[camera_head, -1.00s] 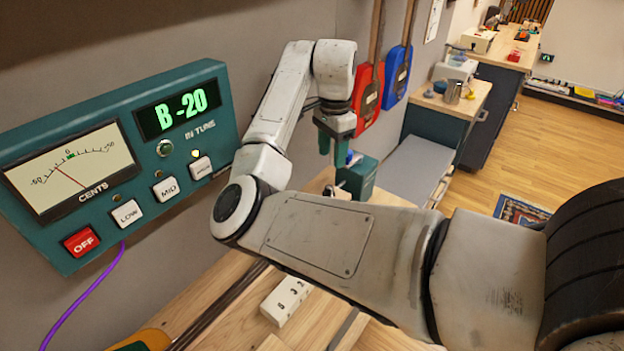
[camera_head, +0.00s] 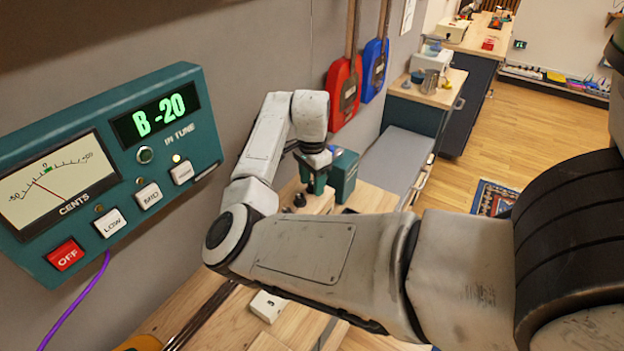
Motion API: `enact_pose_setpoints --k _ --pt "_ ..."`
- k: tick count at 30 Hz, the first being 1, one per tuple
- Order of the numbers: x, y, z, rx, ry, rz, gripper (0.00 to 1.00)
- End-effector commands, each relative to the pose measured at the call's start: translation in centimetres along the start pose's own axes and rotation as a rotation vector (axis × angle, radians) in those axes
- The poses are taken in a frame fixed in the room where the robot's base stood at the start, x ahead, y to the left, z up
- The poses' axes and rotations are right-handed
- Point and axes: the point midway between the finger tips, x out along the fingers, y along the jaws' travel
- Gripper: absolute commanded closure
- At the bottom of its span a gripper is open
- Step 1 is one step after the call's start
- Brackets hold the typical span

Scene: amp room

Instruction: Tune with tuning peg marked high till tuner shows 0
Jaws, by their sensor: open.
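The green tuner (camera_head: 205,135) on the wall reads "B -20" on its lit display (camera_head: 155,113). The needle of its dial (camera_head: 58,185) stands left of 0. A dark peg-like knob (camera_head: 300,199) stands on the block, left of the fingers. Whether the fingers are around a peg is too small to tell. No "high" mark is readable on the pegs. My forearm hides part of the bench.
The tuner has a red OFF button (camera_head: 65,254), several white buttons and a lit lamp by the rightmost one. A green box (camera_head: 343,175) stands close behind my gripper. Red (camera_head: 343,95) and blue (camera_head: 374,70) instruments hang on the wall. A white numbered piece (camera_head: 267,306) lies below my arm.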

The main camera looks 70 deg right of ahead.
Motion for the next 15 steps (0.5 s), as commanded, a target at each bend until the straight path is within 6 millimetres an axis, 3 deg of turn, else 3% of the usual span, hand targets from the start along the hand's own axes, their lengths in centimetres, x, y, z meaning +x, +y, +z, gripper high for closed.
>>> enact_pose_setpoints --k 5,15 --pt "0.01 -0.01 0.01 0.0 0.0 0.0 0.49" --pt "-0.03 -0.01 0.0 0.0 0.0 0.0 0.81"
